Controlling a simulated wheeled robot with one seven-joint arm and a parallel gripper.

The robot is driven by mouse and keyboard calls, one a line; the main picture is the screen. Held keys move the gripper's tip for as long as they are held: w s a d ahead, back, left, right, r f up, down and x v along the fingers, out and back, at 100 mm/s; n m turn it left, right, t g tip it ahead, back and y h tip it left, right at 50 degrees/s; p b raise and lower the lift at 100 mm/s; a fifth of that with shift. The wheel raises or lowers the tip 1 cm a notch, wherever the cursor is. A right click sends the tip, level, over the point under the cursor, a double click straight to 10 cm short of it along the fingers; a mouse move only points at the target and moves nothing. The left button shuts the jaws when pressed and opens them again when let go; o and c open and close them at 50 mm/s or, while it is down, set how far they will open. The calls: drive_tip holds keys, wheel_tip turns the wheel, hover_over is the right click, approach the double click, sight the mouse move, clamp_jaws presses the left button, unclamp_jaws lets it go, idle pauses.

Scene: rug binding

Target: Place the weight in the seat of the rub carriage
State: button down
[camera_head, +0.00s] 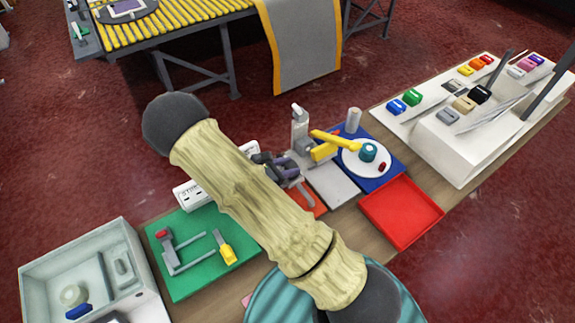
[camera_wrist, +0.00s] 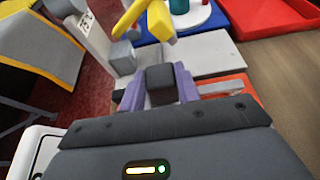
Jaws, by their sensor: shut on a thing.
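My gripper (camera_wrist: 160,90) is shut on a small dark grey block, which looks like the weight (camera_wrist: 160,77), held between its two purple fingers. In the head view my gripper (camera_head: 285,168) is partly behind my arm, and the block is hard to make out there. Just beyond it stands a grey upright with a yellow arm (camera_head: 336,143), which also shows at the top of the wrist view (camera_wrist: 158,17). This may be the rub carriage; I cannot make out a seat. The arm reaches over a white disc (camera_head: 353,163) bearing a teal knob (camera_head: 368,152).
An orange mat (camera_head: 307,201) lies under my gripper, beside a light grey plate (camera_head: 332,185). A red tray (camera_head: 402,212) and blue mat (camera_head: 388,178) lie to the right. A green board (camera_head: 191,279) with a grey frame and a grey bin (camera_head: 128,251) are left.

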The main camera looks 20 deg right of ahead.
drive_tip(key=shift+f, duration=0.1)
drive_tip(key=c, duration=1)
unclamp_jaws()
drive_tip(key=shift+a, duration=0.1)
drive_tip(key=b+v, duration=0.2)
drive_tip(key=v, duration=1)
drive_tip(key=shift+b, duration=0.4)
